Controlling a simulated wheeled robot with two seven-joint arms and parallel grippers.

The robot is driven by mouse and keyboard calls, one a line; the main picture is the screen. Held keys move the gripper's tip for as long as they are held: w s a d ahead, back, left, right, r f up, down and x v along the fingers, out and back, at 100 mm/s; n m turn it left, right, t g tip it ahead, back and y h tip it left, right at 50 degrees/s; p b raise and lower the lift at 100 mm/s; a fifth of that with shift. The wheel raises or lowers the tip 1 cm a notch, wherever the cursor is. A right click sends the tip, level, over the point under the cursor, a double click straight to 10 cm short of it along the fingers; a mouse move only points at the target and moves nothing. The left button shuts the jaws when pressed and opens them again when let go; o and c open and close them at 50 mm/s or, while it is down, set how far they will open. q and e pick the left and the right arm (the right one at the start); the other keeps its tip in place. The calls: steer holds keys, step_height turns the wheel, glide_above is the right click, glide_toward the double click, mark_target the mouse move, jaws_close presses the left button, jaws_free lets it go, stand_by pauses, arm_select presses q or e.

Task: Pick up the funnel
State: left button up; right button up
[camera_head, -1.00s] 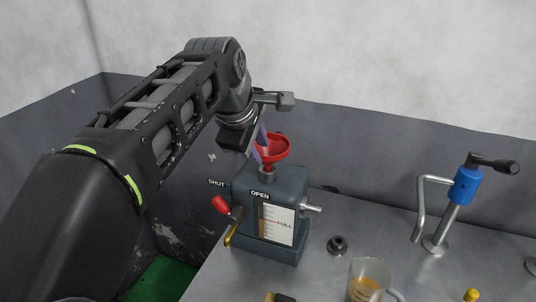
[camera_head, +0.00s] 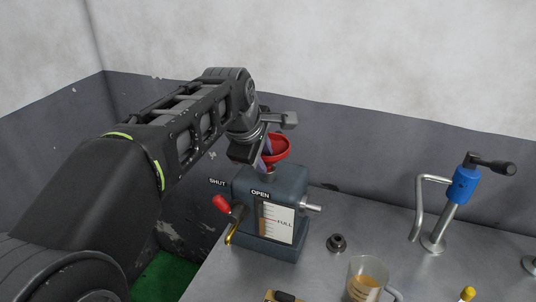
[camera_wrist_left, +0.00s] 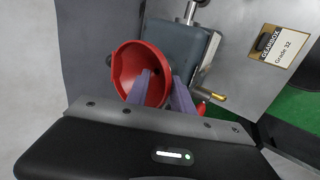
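The red funnel (camera_head: 279,150) stands in the top opening of the grey reservoir (camera_head: 287,183), its mouth upward. In the left wrist view the funnel (camera_wrist_left: 124,72) shows its wide bowl. My left gripper (camera_head: 265,153) is at the funnel's left side, above the reservoir. In the left wrist view its two purple fingers (camera_wrist_left: 163,78) lie apart, one over the inside of the bowl and one outside its rim, with red wall between them. A gap shows between the fingers; contact with the wall cannot be made out. My right gripper is not in view.
The reservoir has a red-knobbed valve lever (camera_head: 221,203) and a side pipe (camera_head: 311,208). A dark nut-like part (camera_head: 337,243), a beaker of amber liquid (camera_head: 364,284) and a blue-bodied fixture (camera_head: 463,185) stand to the right. Bare metal table lies between them.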

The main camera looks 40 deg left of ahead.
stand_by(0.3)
arm_select(q)
jaws_close()
stand_by(0.5)
